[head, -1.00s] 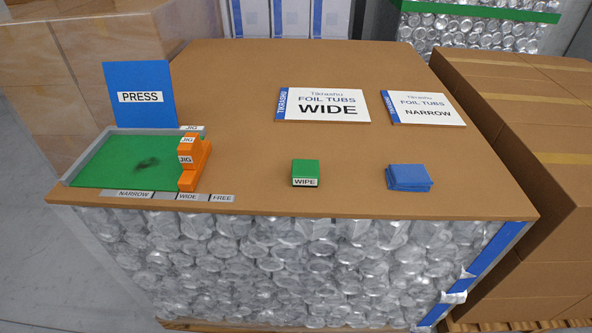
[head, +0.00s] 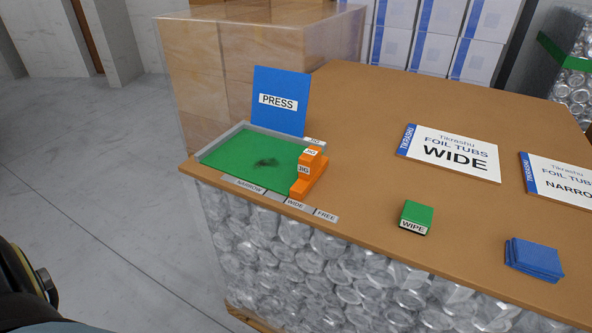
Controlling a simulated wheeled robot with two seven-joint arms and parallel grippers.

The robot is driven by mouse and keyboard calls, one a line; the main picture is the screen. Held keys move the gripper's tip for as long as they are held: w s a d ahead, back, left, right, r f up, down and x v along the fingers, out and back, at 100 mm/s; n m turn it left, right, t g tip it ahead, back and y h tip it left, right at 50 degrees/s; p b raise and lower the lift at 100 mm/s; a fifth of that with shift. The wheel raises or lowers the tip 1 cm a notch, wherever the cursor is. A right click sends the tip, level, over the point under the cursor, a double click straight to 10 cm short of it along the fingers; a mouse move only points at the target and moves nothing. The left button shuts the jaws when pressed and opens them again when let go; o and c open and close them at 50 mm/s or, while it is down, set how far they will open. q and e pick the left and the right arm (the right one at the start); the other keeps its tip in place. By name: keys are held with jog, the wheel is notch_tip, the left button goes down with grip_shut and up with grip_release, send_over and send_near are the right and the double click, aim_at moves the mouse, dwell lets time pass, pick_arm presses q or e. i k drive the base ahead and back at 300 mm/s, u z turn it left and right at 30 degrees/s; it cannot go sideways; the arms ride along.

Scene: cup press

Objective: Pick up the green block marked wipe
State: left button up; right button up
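The green block marked WIPE (head: 417,215) sits on the brown tabletop (head: 365,170) near its front edge, right of the press tray. Its white label faces the front. Nothing touches it. Neither of my grippers shows in the head view; only a dark rounded part, probably of my own arm, shows at the lower left.
A green press bed (head: 250,162) with a dark smudge lies left of the block, with orange jig steps (head: 308,175) and a blue PRESS sign (head: 281,101). A folded blue cloth (head: 534,259) lies to the right. The WIDE sign (head: 450,153) and NARROW sign (head: 560,180) lie behind.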

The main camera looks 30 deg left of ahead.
aim_at(416, 217)
jog(key=z, duration=3.2)
jog(key=k, duration=1.6)
jog(key=u, duration=1.1)
